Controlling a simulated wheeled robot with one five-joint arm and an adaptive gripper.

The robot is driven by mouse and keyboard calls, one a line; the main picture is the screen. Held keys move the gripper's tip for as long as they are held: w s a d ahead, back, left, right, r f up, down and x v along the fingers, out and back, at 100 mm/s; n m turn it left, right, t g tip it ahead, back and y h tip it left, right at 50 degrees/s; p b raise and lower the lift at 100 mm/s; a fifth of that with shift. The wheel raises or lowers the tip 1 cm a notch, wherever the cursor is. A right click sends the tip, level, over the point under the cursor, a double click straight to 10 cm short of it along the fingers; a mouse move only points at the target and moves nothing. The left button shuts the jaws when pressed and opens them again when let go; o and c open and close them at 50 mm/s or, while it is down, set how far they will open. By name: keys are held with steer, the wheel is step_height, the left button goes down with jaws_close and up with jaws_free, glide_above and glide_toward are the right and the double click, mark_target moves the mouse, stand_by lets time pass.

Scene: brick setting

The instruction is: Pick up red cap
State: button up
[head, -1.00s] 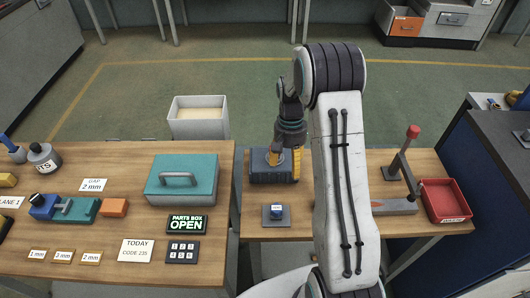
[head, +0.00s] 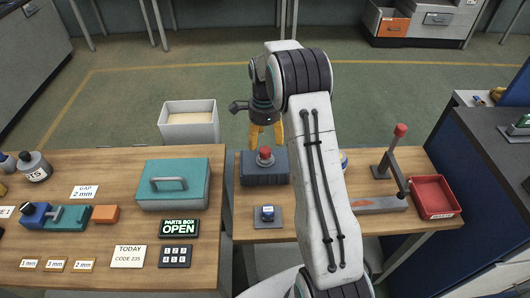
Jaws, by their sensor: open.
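A small red cap (head: 265,152) sits on a light round base on top of a dark blue-grey block (head: 264,177) on the right-hand bench. My gripper (head: 265,147) has two yellow fingers pointing down, spread apart. It shows just behind and above the cap, and its fingertips are partly hidden by the cap and block. Nothing shows between the fingers apart from the cap in front of them. I cannot tell whether the fingers touch the cap.
A red-knobbed lever (head: 400,131) and red tray (head: 435,196) stand to the right of my arm. A small blue item on a grey plate (head: 268,222) lies in front of the block. A teal box (head: 173,188) and sign (head: 179,228) are on the left bench.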

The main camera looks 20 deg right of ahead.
mark_target(265, 150)
steer(key=shift+s+d+f+p, duration=0.1)
steer(key=shift+f+p, duration=0.8)
steer(key=shift+f, duration=2.25)
steer(key=shift+c, duration=0.2)
jaws_close()
steer(key=shift+r, duration=0.1)
